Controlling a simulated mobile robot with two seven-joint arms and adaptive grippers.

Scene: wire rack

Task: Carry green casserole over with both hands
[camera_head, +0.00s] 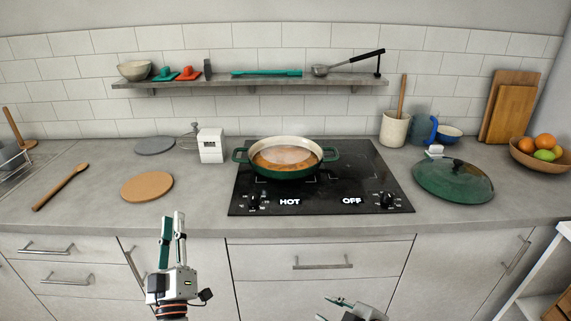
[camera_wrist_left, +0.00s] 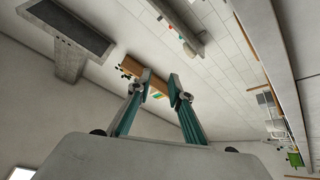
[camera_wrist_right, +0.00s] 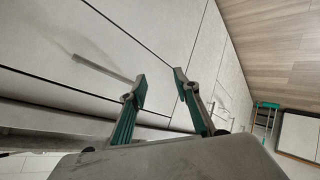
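The green casserole (camera_head: 284,171) sits upright on the left zone of the black cooktop, above the lit word HOT. It has a side handle at left (camera_head: 240,155) and right (camera_head: 330,154), is uncovered, and holds orange-brown food under a pale haze. My left gripper (camera_head: 172,217) is in front of the counter, below and left of the casserole. Its fingers are apart and empty in the left wrist view (camera_wrist_left: 161,77). My right gripper (camera_head: 338,303) is low at the bottom edge, partly cut off. The right wrist view shows its fingers apart and empty (camera_wrist_right: 160,77).
A round cork mat (camera_head: 147,187) and a grey round mat (camera_head: 155,145) lie bare left of the cooktop (camera_head: 360,170). A white timer (camera_head: 210,146) stands between. A green lid (camera_head: 452,181) lies to the right. A wooden spoon (camera_head: 61,187) lies far left. A shelf (camera_head: 250,83) hangs above.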

